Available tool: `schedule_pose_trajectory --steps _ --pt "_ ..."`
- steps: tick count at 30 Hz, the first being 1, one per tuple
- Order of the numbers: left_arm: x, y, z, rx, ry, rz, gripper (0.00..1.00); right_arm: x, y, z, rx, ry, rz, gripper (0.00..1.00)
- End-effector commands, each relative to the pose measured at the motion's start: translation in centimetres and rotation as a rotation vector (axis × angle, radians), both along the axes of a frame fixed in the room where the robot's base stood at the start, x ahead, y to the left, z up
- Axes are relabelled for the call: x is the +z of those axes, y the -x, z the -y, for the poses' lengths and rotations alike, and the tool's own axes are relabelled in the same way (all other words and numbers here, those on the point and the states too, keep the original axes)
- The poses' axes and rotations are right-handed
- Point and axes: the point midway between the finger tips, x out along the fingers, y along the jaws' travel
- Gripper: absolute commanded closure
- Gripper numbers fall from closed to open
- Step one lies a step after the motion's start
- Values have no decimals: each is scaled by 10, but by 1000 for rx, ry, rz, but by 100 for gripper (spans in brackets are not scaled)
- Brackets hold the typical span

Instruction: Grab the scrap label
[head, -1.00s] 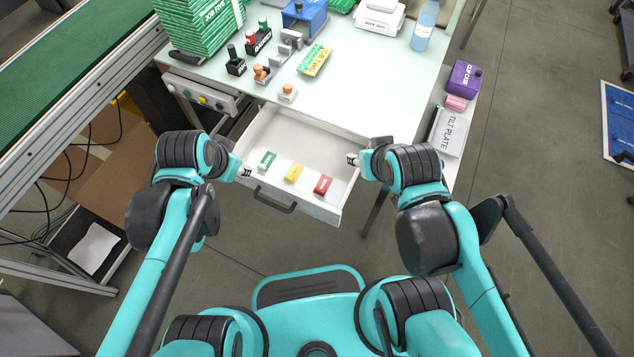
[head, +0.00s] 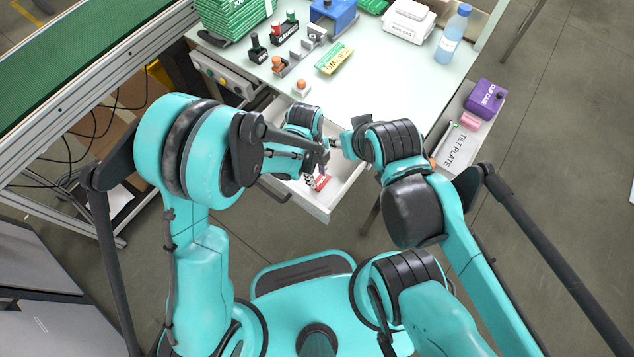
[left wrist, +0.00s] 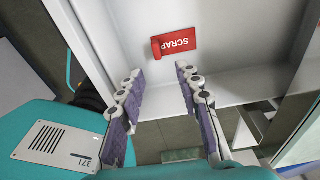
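The scrap label is a small red block marked "SCRAP" (left wrist: 174,43) lying in the open white drawer; in the head view it (head: 321,183) shows just below my left gripper (head: 318,167). In the left wrist view my left gripper (left wrist: 158,76) has its two fingers spread, with nothing between them. The label lies beyond the fingertips, roughly in line with the gap and apart from them. My right gripper (head: 338,146) is at the drawer's right side, too small and partly covered to read. The yellow and green labels are hidden behind my left arm in the head view.
The drawer (head: 346,186) has raised walls close around the label. The worktop (head: 385,90) above holds stamps, a yellow-green pack (head: 334,58) and a bottle (head: 453,35). A tilt plate tray (head: 458,150) and purple case (head: 485,98) stand to the right.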

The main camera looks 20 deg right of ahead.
Motion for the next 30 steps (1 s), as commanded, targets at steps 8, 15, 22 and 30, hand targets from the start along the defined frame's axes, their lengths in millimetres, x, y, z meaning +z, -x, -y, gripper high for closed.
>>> schedule_pose_trajectory --steps 8,15,22,30 --pt "-31 -2 -4 4 0 1 66 -17 0 0 0 0 0 60" --pt "-65 -3 -5 4 1 2 66 -34 0 0 0 0 0 60" --pt "-65 -2 -5 5 0 2 66 -32 0 0 0 0 0 60" --pt "-65 -2 -5 5 0 2 99 -32 0 0 0 0 0 60"
